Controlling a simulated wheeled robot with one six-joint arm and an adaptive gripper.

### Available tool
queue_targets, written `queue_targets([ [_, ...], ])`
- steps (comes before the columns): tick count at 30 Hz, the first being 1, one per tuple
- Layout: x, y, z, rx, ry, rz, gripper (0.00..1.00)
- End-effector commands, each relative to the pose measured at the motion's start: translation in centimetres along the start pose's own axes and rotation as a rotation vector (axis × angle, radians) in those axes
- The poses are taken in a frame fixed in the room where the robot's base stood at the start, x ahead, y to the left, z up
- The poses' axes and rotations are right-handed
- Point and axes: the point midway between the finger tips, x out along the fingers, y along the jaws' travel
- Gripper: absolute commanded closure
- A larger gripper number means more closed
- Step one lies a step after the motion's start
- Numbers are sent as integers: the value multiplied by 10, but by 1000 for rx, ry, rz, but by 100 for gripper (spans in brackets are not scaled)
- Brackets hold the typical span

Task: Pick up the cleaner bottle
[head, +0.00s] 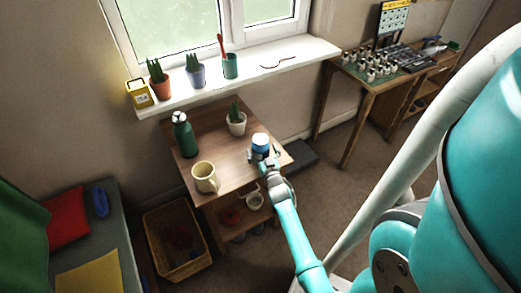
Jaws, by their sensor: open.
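A small white container with a blue top (260,142) is at the table's right side, by my gripper (264,157). I cannot tell which of these, if either, is the cleaner bottle; no label is readable. My gripper is open at the table's right edge, right beside the blue-topped container. I cannot tell whether its fingers are around the container or touching it. The green bottle is well to its left.
A cream mug (205,177) and a potted cactus (236,122) stand on the small table. The windowsill (265,75) above holds pots and a yellow box (139,94). A wicker basket (176,243) is on the floor. A cluttered workbench (375,88) stands at the right.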

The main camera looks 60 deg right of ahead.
Motion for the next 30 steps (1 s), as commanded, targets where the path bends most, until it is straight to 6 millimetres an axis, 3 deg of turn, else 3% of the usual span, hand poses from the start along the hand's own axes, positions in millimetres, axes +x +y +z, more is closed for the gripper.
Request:
queue_targets([
  [5,16,-1,-1,0,1,-1,0],
  [13,18,-1,0,0,0,-1,0],
  [22,18,-1,0,0,0,-1,75],
  [30,18,-1,-1,0,2,-2,75],
])
